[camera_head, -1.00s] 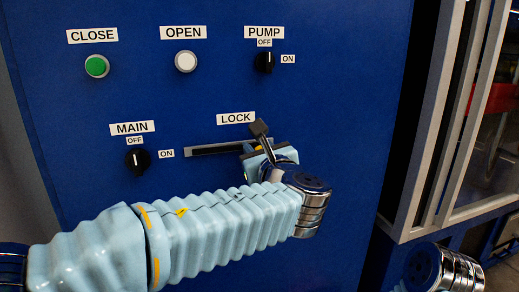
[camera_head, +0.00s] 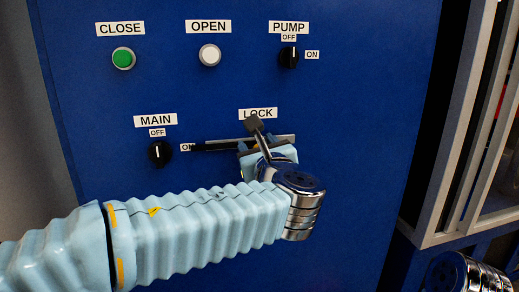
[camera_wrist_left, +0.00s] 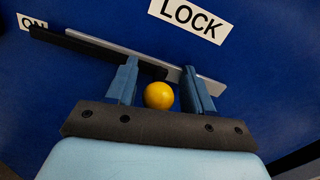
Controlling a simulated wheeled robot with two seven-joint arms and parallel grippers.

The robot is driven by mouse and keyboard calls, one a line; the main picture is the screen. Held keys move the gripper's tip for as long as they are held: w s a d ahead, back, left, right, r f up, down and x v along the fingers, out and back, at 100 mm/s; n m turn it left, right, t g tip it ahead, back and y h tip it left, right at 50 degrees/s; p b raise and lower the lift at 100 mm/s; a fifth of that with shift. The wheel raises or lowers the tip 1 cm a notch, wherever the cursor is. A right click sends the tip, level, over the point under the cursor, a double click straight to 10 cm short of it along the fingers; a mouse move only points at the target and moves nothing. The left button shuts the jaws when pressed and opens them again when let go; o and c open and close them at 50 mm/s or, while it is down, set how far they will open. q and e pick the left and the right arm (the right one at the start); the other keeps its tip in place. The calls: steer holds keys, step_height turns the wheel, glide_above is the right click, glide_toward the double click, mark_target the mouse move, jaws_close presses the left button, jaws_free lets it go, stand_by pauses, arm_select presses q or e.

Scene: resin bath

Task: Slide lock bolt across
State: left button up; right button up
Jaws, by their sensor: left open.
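The lock bolt is a black bar (camera_wrist_left: 100,54) on a silver guide plate (camera_wrist_left: 205,85) under the LOCK label. Its left end sticks out past the plate's left end and overlaps the ON label of the MAIN switch. A round yellow knob (camera_wrist_left: 158,95) stands out from it. My left gripper (camera_wrist_left: 158,70) is open, with one finger on each side of the knob and a small gap to each. In the head view my left gripper (camera_head: 264,147) is at the bolt and hides the knob. My right gripper is out of view.
On the blue panel are a green CLOSE button (camera_head: 123,58), a white OPEN button (camera_head: 210,55), a PUMP switch (camera_head: 289,57) and a MAIN switch (camera_head: 160,153), left of the bolt. A framed glass door (camera_head: 452,130) stands at the right.

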arm_select(q)
steer(key=v, duration=1.4)
steer(key=shift+w, duration=0.1)
